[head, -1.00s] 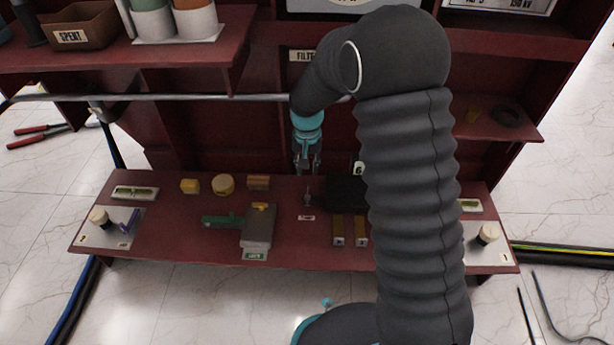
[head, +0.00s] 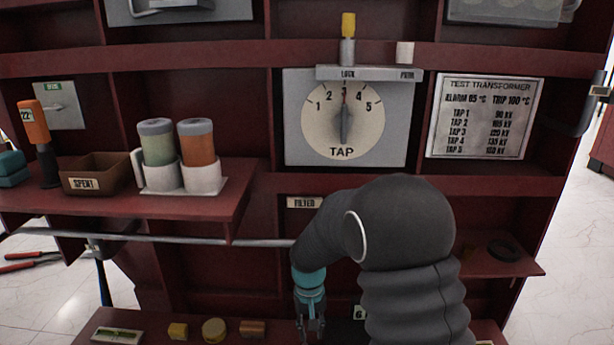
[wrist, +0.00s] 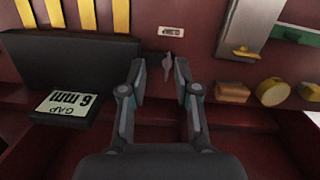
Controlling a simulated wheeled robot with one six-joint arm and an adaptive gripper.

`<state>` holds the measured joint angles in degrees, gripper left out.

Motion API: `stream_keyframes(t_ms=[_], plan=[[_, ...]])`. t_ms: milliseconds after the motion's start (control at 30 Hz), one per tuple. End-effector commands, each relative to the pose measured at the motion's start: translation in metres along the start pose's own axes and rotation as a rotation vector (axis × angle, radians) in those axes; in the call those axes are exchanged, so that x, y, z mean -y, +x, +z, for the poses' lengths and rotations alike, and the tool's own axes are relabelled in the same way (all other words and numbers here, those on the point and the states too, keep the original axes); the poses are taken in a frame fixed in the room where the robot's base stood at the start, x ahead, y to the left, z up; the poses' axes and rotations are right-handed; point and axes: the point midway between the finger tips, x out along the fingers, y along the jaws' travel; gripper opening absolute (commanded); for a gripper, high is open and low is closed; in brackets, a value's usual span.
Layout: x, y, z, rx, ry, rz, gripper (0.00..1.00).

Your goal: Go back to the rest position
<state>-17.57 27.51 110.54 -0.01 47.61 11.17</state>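My arm bends in front of the right half of the cabinet and hides part of the lower shelf.
A TAP dial (head: 343,117) points near 3 above the arm. A side shelf holds a SPENT box (head: 95,173) and two canisters (head: 177,155). A grey rail (head: 160,238) runs left of my gripper. The wrist view shows a black case (wrist: 60,70) with a GAP tag.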

Motion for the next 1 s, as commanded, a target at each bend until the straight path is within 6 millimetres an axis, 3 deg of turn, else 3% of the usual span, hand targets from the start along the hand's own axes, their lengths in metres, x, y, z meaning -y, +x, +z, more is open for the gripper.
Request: stream_keyframes(t_ms=[600, 1000], plan=[[-0.065, -0.144, 0.132, -0.14, -0.051, -0.019, 0.31], [-0.099, -0.217, 0.218, -0.319, 0.0, -0.019, 0.31]])
